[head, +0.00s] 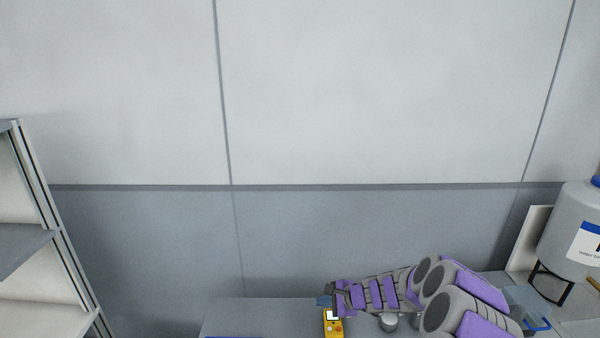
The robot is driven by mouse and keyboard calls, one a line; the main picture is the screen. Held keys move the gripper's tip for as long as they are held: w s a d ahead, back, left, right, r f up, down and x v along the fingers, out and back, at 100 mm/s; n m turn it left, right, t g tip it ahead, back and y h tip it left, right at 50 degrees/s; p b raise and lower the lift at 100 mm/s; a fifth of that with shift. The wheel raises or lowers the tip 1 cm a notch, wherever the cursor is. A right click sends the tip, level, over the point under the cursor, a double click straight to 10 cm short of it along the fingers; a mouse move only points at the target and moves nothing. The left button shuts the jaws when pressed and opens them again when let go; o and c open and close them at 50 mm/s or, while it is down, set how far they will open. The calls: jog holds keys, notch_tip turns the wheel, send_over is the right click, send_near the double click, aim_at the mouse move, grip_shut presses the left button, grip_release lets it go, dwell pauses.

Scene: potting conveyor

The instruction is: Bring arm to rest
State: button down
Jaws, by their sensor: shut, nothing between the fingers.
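My arm is grey and purple and reaches in from the lower right of the head view, lying low over a grey work surface (265,315). My gripper (324,300) is at its left end, pointing left. It is small in the picture, shut, and holds nothing I can see. It is just above a yellow device (333,327) with a light screen in the picture. I cannot tell whether the two touch.
A shelf unit (30,240) stands at the left. A white tank (575,230) on a dark stand is at the right. A small grey cylinder (388,323) sits below the arm. A grey wall (140,250) is behind. The surface left of the gripper looks mostly clear.

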jog(key=s+a+r+n+g, duration=0.2)
jog(key=s+a+r+n, duration=0.3)
jog(key=s+r, duration=0.4)
jog(key=s+a+r+n+g, duration=0.4)
jog(key=s+r, duration=0.3)
jog(key=s, duration=0.5)
jog(key=s+d+n+h, duration=0.2)
jog(key=s+d, duration=0.3)
jog(key=s, duration=0.4)
jog(key=s+d+n+g+h+b, duration=0.1)
jog(key=s+d+n+h, duration=0.1)
jog(key=s+d, duration=0.3)
jog(key=s+d+n+h, duration=0.2)
jog(key=s+d, duration=0.3)
jog(key=s, duration=0.9)
jog(key=shift+r+g+h, duration=0.3)
jog(key=shift+r+h, duration=0.15)
jog(key=shift+h, duration=0.45)
